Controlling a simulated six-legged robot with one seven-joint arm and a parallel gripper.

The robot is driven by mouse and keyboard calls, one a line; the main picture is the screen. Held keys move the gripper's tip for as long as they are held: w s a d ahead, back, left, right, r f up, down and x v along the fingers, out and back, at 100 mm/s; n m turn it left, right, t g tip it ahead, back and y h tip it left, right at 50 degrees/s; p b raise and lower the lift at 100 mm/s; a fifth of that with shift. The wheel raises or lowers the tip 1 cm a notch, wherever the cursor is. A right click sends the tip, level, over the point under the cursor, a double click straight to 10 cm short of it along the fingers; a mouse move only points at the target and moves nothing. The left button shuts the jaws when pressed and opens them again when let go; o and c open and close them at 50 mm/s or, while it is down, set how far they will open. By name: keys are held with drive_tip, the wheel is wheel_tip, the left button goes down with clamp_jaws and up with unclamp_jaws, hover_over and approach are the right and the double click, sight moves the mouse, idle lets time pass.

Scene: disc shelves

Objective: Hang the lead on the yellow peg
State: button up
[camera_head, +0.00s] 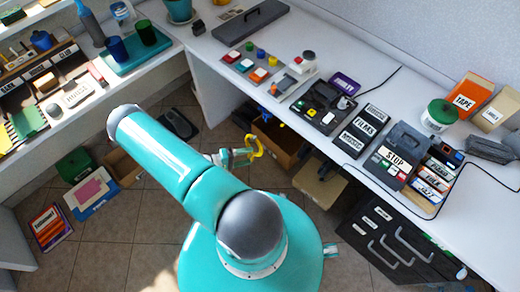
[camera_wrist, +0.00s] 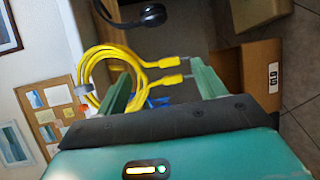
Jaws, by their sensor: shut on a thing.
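The lead is a yellow coiled cable (camera_wrist: 88,72) with two plugs, bound by a grey tie, in the wrist view. My gripper (camera_wrist: 162,78) is shut on the lead, with the coil at the left finger and the plugs towards the right finger. The exact contact is hard to see. In the head view my gripper (camera_head: 236,157) holds the lead (camera_head: 257,147) in front of the desk, below its top.
A black headset (camera_wrist: 152,15) is close beyond the lead in the wrist view. An open cardboard box (camera_head: 275,140) stands under the desk. The white desk (camera_head: 222,98) carries button panels and labelled boxes. A side shelf with a teal tray (camera_head: 138,52) is at left.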

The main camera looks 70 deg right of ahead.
drive_tip(key=s+d+h, duration=0.2)
drive_tip(key=s+d, duration=0.8)
drive_tip(key=d, duration=0.5)
drive_tip(key=shift+g+h, duration=0.3)
drive_tip(key=shift+g, duration=0.1)
idle(0.8)
drive_tip(key=shift+d, duration=0.15)
idle(0.4)
drive_tip(key=o, duration=1.2)
drive_tip(key=shift+c, duration=0.2)
drive_tip(key=v, duration=1.3)
drive_tip(key=shift+w+a, duration=0.25)
drive_tip(key=shift+a, duration=0.1)
